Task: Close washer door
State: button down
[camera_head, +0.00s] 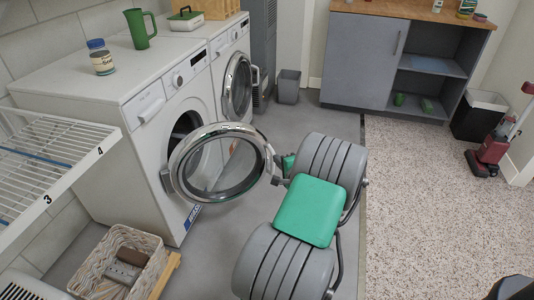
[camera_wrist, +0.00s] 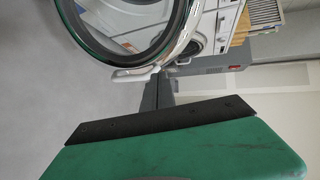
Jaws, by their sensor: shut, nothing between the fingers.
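The near white washer (camera_head: 140,160) stands at the left with its round, chrome-rimmed glass door (camera_head: 172,170) swung wide open. The dark drum opening shows partly behind the door. My gripper (camera_head: 279,169) is shut and empty at the right, outer edge of the door; I cannot tell whether it touches the rim. In the wrist view the door rim (camera_wrist: 181,40) fills the top left, with a pale handle-like part at its lower edge. My gripper (camera_wrist: 158,92) also shows there, just beyond the green and black arm part and close to that rim.
A second white machine (camera_head: 225,50) with a round door stands beyond the washer. A wicker basket (camera_head: 98,255) sits on the floor at lower left, below a white wire shelf (camera_head: 70,140). A grey bin (camera_head: 289,86) stands farther back. Grey floor is clear beyond the door.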

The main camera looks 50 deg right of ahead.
aim_at(261, 142)
jog(key=b+x, duration=0.1)
jog(key=x, duration=0.3)
jog(key=b+x, duration=0.1)
jog(key=x, duration=0.3)
jog(key=b+x, duration=0.1)
jog(key=x, duration=0.3)
jog(key=shift+w+r+b, duration=0.25)
jog(key=shift+w+b, duration=0.15)
jog(key=shift+w, duration=0.05)
jog(key=shift+w+d+r, duration=0.15)
jog(key=shift+w+d, duration=0.15)
jog(key=shift+w, duration=0.05)
